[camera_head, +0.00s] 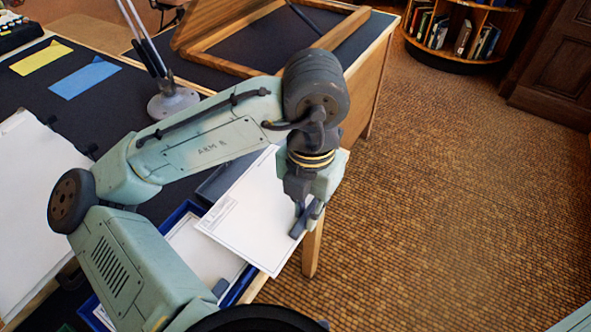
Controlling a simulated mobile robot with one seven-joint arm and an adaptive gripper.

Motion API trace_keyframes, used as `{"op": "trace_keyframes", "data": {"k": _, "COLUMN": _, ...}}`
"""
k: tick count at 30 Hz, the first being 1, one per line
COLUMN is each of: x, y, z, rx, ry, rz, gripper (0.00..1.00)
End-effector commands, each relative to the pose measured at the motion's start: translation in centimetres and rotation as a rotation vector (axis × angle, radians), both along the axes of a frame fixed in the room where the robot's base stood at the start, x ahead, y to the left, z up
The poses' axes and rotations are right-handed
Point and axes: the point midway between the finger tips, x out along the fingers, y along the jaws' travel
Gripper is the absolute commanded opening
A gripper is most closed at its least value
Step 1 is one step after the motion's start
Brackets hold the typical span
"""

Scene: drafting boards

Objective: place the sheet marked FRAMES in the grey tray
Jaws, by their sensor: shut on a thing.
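My gripper (304,222) is shut on the right edge of a white sheet (262,208). The sheet is held roughly flat over the desk's right edge. Printed lines and a small box show near its left corner, but I cannot read any marking, so I cannot tell if it is FRAMES. A dark grey tray (218,182) shows just behind and left of the sheet; the sheet and my arm hide much of it.
A blue tray (241,286) with white paper (205,252) lies in front, partly under the held sheet. A lamp base (173,103), yellow card (41,58) and blue card (85,79) stand or lie behind. A large white sheet (30,205) is at left. Open floor lies right.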

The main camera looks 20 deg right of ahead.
Motion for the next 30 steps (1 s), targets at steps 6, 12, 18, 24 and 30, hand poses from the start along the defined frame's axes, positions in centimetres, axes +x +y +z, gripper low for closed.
{"op": "trace_keyframes", "data": {"k": 6, "x": 5.8, "y": -1.5, "z": -0.6, "rx": 0.002, "ry": 0.004, "rz": 0.004, "gripper": 0.00}}
{"op": "trace_keyframes", "data": {"k": 12, "x": 9.5, "y": -2.5, "z": -1.0, "rx": 0.000, "ry": 0.003, "rz": 0.001, "gripper": 0.00}}
{"op": "trace_keyframes", "data": {"k": 18, "x": 10.4, "y": -2.7, "z": -1.6, "rx": 0.001, "ry": 0.002, "rz": -0.001, "gripper": 0.00}}
{"op": "trace_keyframes", "data": {"k": 24, "x": 10.4, "y": -2.6, "z": -4.1, "rx": 0.003, "ry": 0.003, "rz": 0.002, "gripper": 0.00}}
{"op": "trace_keyframes", "data": {"k": 30, "x": 10.4, "y": -2.7, "z": -4.7, "rx": 0.001, "ry": 0.001, "rz": 0.000, "gripper": 0.00}}
